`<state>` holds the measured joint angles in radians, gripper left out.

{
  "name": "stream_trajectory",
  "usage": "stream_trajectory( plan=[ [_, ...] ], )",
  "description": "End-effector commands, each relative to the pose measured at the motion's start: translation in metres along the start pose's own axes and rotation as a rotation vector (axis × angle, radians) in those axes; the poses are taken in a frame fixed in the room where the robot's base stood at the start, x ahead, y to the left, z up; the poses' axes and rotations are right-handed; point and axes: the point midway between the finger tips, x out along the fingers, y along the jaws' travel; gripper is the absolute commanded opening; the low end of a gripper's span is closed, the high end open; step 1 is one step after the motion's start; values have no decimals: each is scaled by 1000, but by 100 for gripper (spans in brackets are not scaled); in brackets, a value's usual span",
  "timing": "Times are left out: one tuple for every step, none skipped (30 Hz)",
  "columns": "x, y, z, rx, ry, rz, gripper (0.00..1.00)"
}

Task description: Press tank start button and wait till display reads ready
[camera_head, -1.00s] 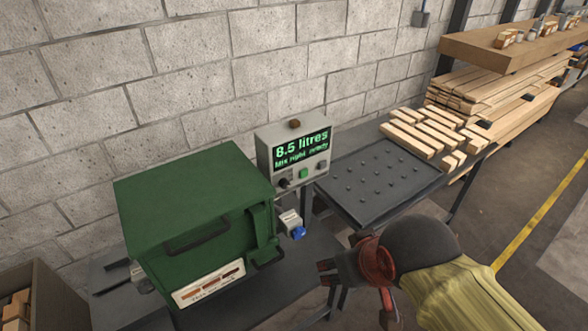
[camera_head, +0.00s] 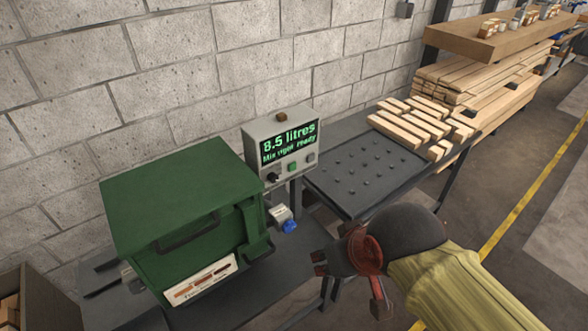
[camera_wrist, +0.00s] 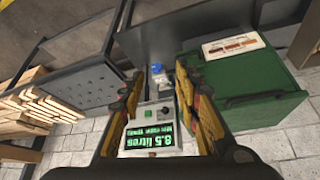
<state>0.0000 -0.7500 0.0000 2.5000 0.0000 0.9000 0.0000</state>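The control box (camera_head: 258,132) stands on a post beside the green tank (camera_head: 150,210). Its display (camera_head: 289,142) shows "8.5 litres" and a second line that seems to read "Mix right ready". Below the display are a dark knob (camera_head: 273,178), a green button (camera_head: 292,167) and a grey button (camera_head: 310,157). My gripper (camera_head: 319,264) is in front of and below the box, apart from it. In the wrist view my gripper (camera_wrist: 158,78) has its fingers wide apart with nothing between them; the box with its green button (camera_wrist: 148,114) appears upside down beyond them.
A blue-handled valve (camera_head: 289,226) sticks out at the tank's right side. A dark studded table (camera_head: 350,205) with wooden blocks (camera_head: 425,122) stands right of the box. A block wall is behind. Open floor lies at the right.

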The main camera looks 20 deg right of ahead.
Motion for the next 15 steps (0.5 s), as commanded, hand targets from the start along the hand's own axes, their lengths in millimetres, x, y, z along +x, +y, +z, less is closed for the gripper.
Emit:
stream_trajectory(
  plan=[
    [0, 0, 0, 0, 0, 0, 28],
    [0, 0, 0, 0, 0, 0, 26],
    [0, 0, 0, 0, 0, 0, 24],
    [0, 0, 0, 0, 0, 0, 22],
    [0, 0, 0, 0, 0, 0, 21],
    [0, 0, 0, 0, 0, 0, 18],
    [0, 0, 0, 0, 0, 0, 17],
    [0, 0, 0, 0, 0, 0, 15],
    [0, 0, 0, 0, 0, 0, 13],
    [0, 0, 0, 0, 0, 0, 11],
    [0, 0, 0, 0, 0, 0, 9],
    [0, 0, 0, 0, 0, 0, 7],
    [0, 0, 0, 0, 0, 0, 5],
    [0, 0, 0, 0, 0, 0, 4],
    [0, 0, 0, 0, 0, 0, 1]
  ],
)
